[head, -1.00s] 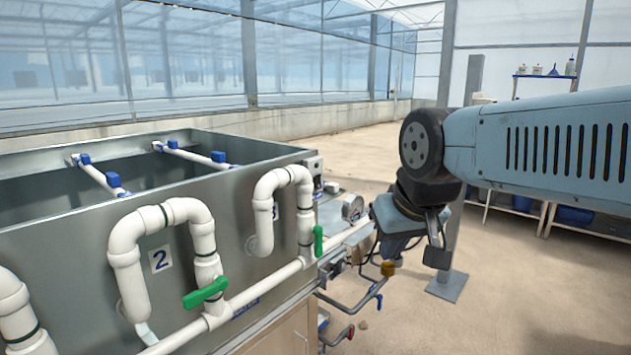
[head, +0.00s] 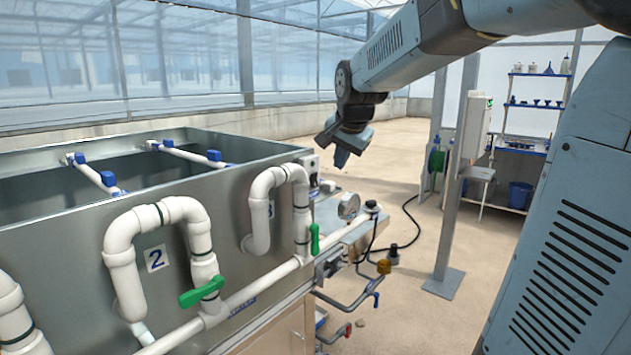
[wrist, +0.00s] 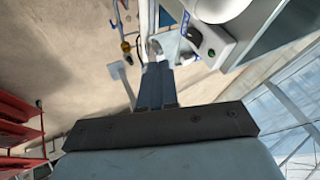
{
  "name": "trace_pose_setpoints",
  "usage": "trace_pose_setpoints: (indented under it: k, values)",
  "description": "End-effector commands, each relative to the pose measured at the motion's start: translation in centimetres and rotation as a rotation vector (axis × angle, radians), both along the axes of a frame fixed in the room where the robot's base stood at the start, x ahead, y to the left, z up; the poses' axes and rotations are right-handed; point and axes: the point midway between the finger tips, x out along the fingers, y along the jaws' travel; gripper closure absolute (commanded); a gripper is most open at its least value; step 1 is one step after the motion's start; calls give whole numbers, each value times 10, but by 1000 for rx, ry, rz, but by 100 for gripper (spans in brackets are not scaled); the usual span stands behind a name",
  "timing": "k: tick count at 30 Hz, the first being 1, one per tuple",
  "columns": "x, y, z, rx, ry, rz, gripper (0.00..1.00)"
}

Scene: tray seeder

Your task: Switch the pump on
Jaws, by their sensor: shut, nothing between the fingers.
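A small pale switch box (head: 311,172) is fixed at the right end of the grey tank (head: 230,205), partly seen edge-on. In the wrist view the box (wrist: 218,44) shows a dark round knob and a small green spot. I cannot read the switch's position. My gripper (head: 340,160) is shut and empty, angled downward just right of and slightly above the box in the head view. In the wrist view its closed fingers (wrist: 157,72) point up the picture, with the box to their upper right. I see no contact with it.
White pipes with green valve handles (head: 202,291) run along the tank front. A round gauge (head: 348,206) and pipework stand below my gripper. A post with a grey box (head: 475,125) and shelves (head: 510,185) are at right.

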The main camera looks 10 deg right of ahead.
Motion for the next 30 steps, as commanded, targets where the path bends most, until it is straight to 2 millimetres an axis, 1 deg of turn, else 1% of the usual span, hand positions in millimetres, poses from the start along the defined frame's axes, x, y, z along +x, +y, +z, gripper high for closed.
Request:
trace_pose_setpoints:
  k: [1, 5, 17, 20, 23, 30]
  values:
    - [9, 0, 0, 11, -3, -17, 100]
    - [19, -1, 1, 29, -11, -43, 100]
    - [21, 0, -1, 32, -10, -46, 100]
    - [25, 0, -7, 31, -7, -45, 100]
    - [32, -1, -18, 31, -7, -45, 100]
    - [55, -2, -52, 31, -6, -44, 100]
